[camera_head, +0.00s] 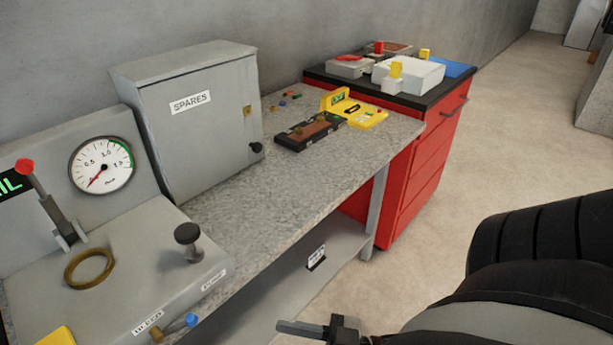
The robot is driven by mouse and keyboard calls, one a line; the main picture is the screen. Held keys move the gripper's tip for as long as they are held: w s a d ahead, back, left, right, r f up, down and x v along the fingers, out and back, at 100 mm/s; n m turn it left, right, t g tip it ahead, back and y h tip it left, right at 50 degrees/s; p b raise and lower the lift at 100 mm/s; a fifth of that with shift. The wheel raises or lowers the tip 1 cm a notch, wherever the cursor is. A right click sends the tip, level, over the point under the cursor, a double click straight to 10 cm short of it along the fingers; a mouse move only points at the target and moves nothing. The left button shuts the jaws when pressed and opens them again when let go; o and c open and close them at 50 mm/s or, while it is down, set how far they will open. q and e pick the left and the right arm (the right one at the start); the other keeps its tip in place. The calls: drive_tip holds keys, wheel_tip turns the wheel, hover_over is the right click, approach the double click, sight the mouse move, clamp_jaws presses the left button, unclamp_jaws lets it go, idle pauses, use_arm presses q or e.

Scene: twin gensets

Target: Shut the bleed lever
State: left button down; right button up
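A small lever with a blue ball tip (191,320) sticks out from the front of the grey console (150,265) at the lower left. It sits beside a white label (148,322) whose print I cannot read for sure, so I cannot confirm that it is the bleed lever. Its brass-coloured pivot is low at the picture's edge. My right gripper (290,327) is at the bottom centre, to the right of the lever and apart from it. Its fingers point left, and their gap cannot be made out. My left gripper is not in view.
The console also carries a red-knobbed lever (25,167), a gauge (101,165), a brass ring (90,268) and a black knob (188,236). A grey SPARES cabinet (200,120) stands behind. A red drawer cabinet (420,170) stands beyond the bench. The floor at right is open.

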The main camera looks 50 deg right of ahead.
drive_tip(key=shift+v, duration=1.25)
drive_tip(key=w+a+f+m+g+h, duration=0.2)
drive_tip(key=w+a+f+g+h, duration=0.3)
drive_tip(key=w+a+f+h, duration=0.1)
drive_tip(key=shift+w+a+f+h, duration=0.3)
drive_tip(key=shift+w+a+h, duration=0.15)
drive_tip(key=shift+a+h, duration=0.2)
idle(0.8)
